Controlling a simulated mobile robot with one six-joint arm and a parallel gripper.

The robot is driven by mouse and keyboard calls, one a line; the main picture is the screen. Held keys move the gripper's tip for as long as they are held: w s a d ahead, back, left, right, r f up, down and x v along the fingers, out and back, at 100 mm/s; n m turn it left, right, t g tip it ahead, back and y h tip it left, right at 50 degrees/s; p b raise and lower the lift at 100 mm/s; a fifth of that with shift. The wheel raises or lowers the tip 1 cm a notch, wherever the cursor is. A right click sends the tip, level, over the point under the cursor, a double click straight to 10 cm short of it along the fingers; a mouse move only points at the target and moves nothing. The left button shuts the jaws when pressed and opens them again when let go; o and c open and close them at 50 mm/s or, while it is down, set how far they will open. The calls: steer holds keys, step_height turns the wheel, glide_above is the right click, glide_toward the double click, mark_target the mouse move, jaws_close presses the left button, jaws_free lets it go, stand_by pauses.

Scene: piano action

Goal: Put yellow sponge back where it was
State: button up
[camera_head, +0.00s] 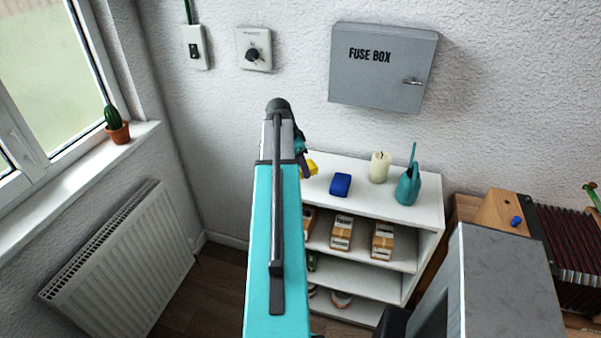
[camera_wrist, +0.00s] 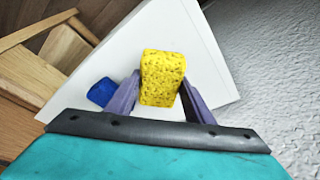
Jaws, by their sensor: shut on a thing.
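The yellow sponge (camera_wrist: 162,78) is between the two grey fingers of my gripper (camera_wrist: 160,98) in the wrist view, and the gripper is shut on it. In the head view the sponge (camera_head: 308,168) shows at the end of my arm, at the left end of the white shelf's top. My gripper (camera_head: 302,158) is mostly hidden behind my arm there. The white shelf (camera_head: 330,168) lies below and behind the sponge in the wrist view (camera_wrist: 212,92). I cannot tell whether the sponge touches the shelf top.
A blue sponge-like block (camera_head: 340,185) lies on the shelf top, right of the yellow sponge; it also shows in the wrist view (camera_wrist: 102,92). A cream candle (camera_head: 380,167) and a teal watering can (camera_head: 408,188) stand farther right. A fuse box (camera_head: 383,68) hangs above.

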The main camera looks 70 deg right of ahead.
steer(key=shift+f+p, duration=0.7)
steer(key=shift+f, duration=0.85)
steer(key=shift+f, duration=0.2)
steer(key=o, duration=1)
steer(key=shift+r, duration=0.15)
steer(key=shift+b+v, duration=1.65)
steer(key=shift+v, duration=4.4)
